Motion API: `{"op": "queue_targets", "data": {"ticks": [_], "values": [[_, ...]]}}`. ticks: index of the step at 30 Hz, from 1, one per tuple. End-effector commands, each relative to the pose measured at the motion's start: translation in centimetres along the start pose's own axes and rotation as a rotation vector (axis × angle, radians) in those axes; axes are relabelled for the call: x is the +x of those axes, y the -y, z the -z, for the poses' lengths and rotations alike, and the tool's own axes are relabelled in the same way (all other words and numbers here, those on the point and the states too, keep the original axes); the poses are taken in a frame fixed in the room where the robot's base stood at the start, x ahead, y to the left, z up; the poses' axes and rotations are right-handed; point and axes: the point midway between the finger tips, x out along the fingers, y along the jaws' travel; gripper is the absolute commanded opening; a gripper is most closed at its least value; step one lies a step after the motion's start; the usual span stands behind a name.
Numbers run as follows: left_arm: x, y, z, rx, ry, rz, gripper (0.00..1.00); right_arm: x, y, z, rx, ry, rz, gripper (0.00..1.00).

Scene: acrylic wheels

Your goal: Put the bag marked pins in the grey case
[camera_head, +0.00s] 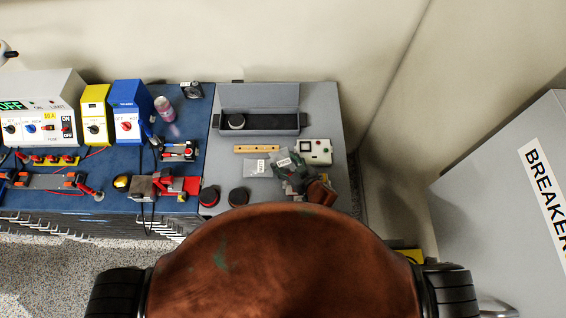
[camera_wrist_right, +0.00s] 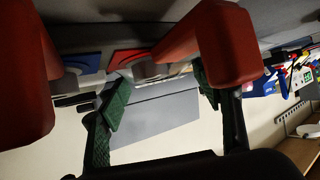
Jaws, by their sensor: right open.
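The grey case (camera_head: 260,133) stands open at the back of the grey table top, its lid raised at the rear. A dark round thing lies inside it at the left. Two small clear bags with white labels lie in front of the case: a left bag (camera_head: 254,171) and a right bag (camera_head: 284,161). The print on their labels is too small to read, so I cannot tell which says pins. My right gripper (camera_head: 293,180) is beside the right bag and partly covers that area. In the wrist view its green-padded fingers (camera_wrist_right: 160,95) are apart with nothing held between them. My left gripper is out of view.
A wooden strip (camera_head: 257,149) lies between case and bags. A white device (camera_head: 315,151) stands right of the bags. Two dark round things (camera_head: 209,195) (camera_head: 239,197) sit at the front edge. A blue mat (camera_head: 110,150) with power supplies and tools fills the left.

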Motion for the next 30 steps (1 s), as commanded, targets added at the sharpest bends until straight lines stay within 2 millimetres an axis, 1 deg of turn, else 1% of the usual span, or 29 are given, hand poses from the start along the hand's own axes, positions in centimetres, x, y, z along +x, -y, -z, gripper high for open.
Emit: {"op": "queue_targets", "data": {"ticks": [3, 21, 26, 30], "values": [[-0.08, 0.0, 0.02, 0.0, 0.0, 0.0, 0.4, -0.05, -0.01, 0.09, 0.0, -0.001, 0.0, 0.6], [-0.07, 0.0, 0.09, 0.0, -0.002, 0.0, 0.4, -0.06, -0.03, 0.06, -0.001, -0.001, 0.0, 0.19], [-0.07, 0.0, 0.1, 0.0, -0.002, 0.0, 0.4, -0.07, -0.04, 0.07, -0.001, 0.0, 0.0, 0.19], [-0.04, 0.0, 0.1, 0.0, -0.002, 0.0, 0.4, -0.29, -0.04, 0.56, -0.002, -0.002, 0.0, 0.19]]}}
